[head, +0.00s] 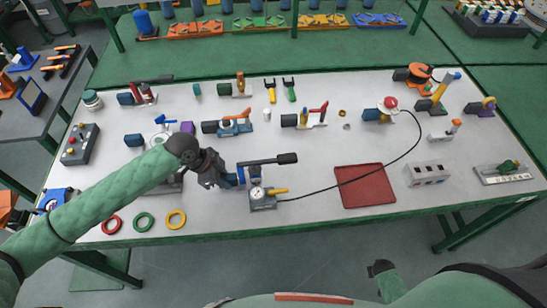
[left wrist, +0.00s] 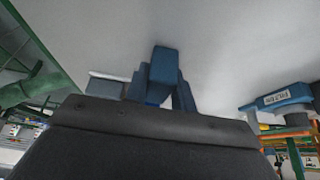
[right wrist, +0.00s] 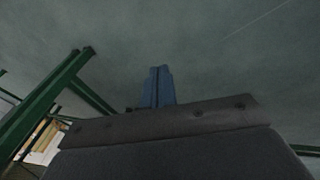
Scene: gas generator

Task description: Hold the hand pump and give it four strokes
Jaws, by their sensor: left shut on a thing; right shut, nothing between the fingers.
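The hand pump (head: 262,203) stands near the front edge of the white table, with a round gauge, a yellow lever and a blue upright part. Its long bar with a black grip (head: 286,158) points right, nearly level. My left gripper (head: 236,180) is at the pump's left side, shut on a blue block-like part of it. In the left wrist view that blue block (left wrist: 165,62) sits between the fingers; the exact contact is partly hidden. My right gripper (right wrist: 158,88) is shut and empty, off the table's front edge above the floor.
A black hose runs from the pump to a red-topped fitting (head: 388,104). A red tray (head: 365,186) lies to the pump's right. Red, green and yellow rings (head: 144,221) lie at the front left. Several tools and valves stand behind. The table between pump and tray is mostly clear.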

